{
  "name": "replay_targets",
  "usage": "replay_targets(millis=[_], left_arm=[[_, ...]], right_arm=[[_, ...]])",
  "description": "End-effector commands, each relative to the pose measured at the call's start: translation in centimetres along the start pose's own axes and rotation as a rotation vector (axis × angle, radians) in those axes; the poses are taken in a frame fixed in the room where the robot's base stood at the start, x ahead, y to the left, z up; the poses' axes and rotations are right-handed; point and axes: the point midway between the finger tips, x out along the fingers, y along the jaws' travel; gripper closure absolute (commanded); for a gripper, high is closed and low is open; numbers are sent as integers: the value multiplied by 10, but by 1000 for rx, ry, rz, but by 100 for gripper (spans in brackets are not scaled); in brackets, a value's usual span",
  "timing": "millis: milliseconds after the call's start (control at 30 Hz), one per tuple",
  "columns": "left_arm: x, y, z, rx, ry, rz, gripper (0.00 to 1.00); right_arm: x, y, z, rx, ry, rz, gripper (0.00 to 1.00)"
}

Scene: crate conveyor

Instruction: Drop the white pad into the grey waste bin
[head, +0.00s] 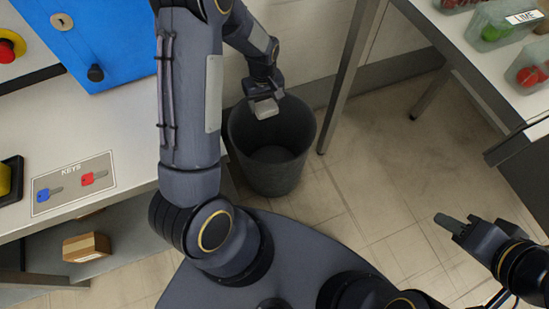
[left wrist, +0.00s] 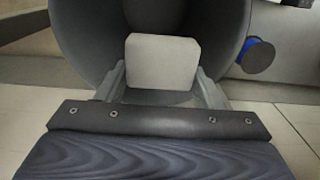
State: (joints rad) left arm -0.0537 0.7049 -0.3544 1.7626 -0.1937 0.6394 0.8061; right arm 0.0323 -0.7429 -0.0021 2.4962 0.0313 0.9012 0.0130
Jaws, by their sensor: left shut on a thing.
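The white pad (left wrist: 162,62) is a small pale block held between the two fingers of my left gripper (left wrist: 163,82) in the left wrist view. In the head view my left gripper (head: 264,104) is shut on it over the back part of the mouth of the grey waste bin (head: 290,176). The bin stands on the floor and its visible inside looks empty. Its wall also fills the top of the left wrist view (left wrist: 80,35). My right gripper (head: 452,224) is at the right over bare floor, and its finger gap cannot be made out.
A bench with a blue box (head: 115,40), a keys label (head: 74,183) and a red button (head: 8,50) is at left. A small carton (head: 87,246) sits on its lower shelf. A table at upper right holds clear bins (head: 500,27). Open floor lies between.

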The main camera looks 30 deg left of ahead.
Motion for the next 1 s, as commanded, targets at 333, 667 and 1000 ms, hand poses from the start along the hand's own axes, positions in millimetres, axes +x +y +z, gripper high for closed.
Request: replay_targets(millis=[333, 667, 1000], left_arm=[[26, 0, 0, 1, 1, 1, 60], [25, 0, 0, 2, 0, 0, 18], [22, 0, 0, 2, 1, 1, 14]], right_arm=[[18, 8, 9, 0, 0, 0, 64], [17, 8, 9, 0, 0, 0, 64], [16, 7, 8, 0, 0, 0, 64]])
